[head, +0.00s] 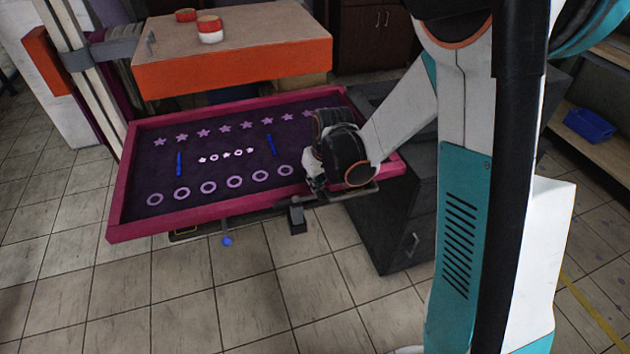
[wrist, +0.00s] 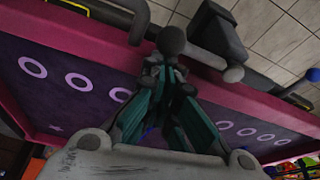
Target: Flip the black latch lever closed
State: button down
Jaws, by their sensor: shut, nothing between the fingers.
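A black latch part (head: 297,216) hangs below the front edge of the pink-framed tray (head: 200,221). In the wrist view a dark latch block (wrist: 217,30) sits by the tray edge, with a grey rod beside it. My gripper (head: 314,186) is at the tray's front edge, just above and right of the black part. In the wrist view its teal fingers (wrist: 168,82) are shut, with nothing between them. A dark rounded knob (wrist: 172,40) shows right at the fingertips; I cannot tell whether they touch. The gripper partly hides the latch area in the head view.
The tray bed has purple stars and rings and two blue bars. An orange-edged table (head: 235,68) with tape rolls (head: 209,29) stands over its back edge. A dark cabinet (head: 400,225) is at the right. A blue knob (head: 227,241) hangs below the tray. The floor in front is clear.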

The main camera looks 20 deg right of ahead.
aim_at(323, 196)
jog(key=shift+s, duration=0.15)
jog(key=m, duration=0.1)
jog(key=s+m, duration=0.1)
jog(key=s+m+h, duration=0.1)
jog(key=m, duration=0.1)
jog(key=shift+s+d+b, duration=0.2)
jog(key=shift+d+b, duration=0.1)
jog(key=shift+b, duration=0.05)
jog(key=s+m, duration=0.1)
jog(key=m, duration=0.1)
jog(key=s+m+h, duration=0.1)
jog(key=m, duration=0.1)
jog(key=shift+s+a+m+g+h+b, duration=0.1)
jog(key=shift+s+m+g+h+b, duration=0.2)
jog(key=shift+s+m, duration=0.1)
jog(key=shift+s+a+m+g+h+b, duration=0.1)
jog(key=shift+s+a+m+g+h, duration=0.15)
jog(key=shift+s+a+m, duration=0.65)
jog(key=shift+s+a+m+g+h+b, duration=0.15)
jog(key=shift+s+a+m+g, duration=0.3)
jog(key=shift+m, duration=0.85)
jog(key=shift+s+a+m+g+h+b, duration=0.1)
jog(key=shift+s+a+m+h, duration=0.1)
jog(key=shift+s+a+m, duration=0.55)
jog(key=shift+s+d+m, duration=0.1)
jog(key=shift+d+m, duration=0.05)
jog(key=shift+m, duration=0.2)
